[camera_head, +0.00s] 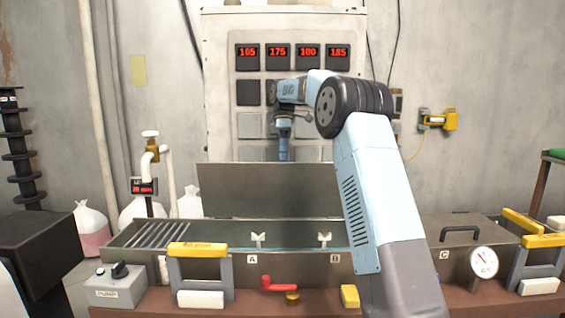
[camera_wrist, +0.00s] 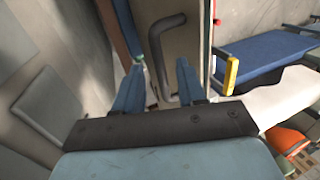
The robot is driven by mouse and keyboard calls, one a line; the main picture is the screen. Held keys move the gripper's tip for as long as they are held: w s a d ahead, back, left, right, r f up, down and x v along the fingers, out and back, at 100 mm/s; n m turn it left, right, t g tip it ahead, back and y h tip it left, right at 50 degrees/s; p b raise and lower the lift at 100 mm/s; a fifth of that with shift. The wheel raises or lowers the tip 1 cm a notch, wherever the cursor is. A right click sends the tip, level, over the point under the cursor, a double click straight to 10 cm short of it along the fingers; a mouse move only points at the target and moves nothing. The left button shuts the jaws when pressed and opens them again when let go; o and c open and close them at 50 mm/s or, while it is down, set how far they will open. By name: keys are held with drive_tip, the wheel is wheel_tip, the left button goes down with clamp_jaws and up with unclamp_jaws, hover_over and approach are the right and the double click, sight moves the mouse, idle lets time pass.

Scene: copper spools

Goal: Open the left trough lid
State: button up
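The left trough (camera_head: 202,254) is a long grey metal box at the front, with slanted bars inside its left end and posts marked A and B. Its lid (camera_head: 265,188) is a flat metal panel standing raised along the rear edge, leaving the trough open. My gripper (camera_head: 284,156) points down behind the lid's top edge. In the wrist view, my gripper (camera_wrist: 157,75) has its two blue fingers apart, with the lid's grey bar handle (camera_wrist: 156,52) between and beyond them. Gaps show on both sides; I cannot tell whether either finger touches it.
A control cabinet (camera_head: 220,100) with red number displays stands close behind the lid. The right trough cover (camera_head: 460,236), with a dark handle, is shut. Yellow-topped grey frames (camera_head: 200,250), a red valve (camera_head: 280,285) and a pump box (camera_head: 115,288) line the front. My arm hides part of the trough.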

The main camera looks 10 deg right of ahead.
drive_tip(key=v, duration=0.4)
drive_tip(key=shift+w+r, duration=0.1)
drive_tip(key=shift+w, duration=0.05)
drive_tip(key=s+a+r+m+t+h, duration=0.1)
drive_tip(key=s+r+m+t, duration=0.2)
drive_tip(key=s, duration=0.9)
drive_tip(key=s+a+r+m+t, duration=0.15)
drive_tip(key=s+m, duration=0.35)
drive_tip(key=s, duration=0.7)
drive_tip(key=s+d+f+m+t, duration=0.1)
drive_tip(key=s+f+m, duration=0.1)
drive_tip(key=s+f, duration=0.2)
drive_tip(key=s+d+f+m+t, duration=0.1)
drive_tip(key=s+f, duration=0.4)
drive_tip(key=s, duration=0.6)
drive_tip(key=s+d+f+m+t, duration=0.1)
drive_tip(key=s+f+m, duration=0.3)
drive_tip(key=s, duration=0.4)
drive_tip(key=shift+f+t, duration=0.35)
drive_tip(key=shift+t, duration=0.5)
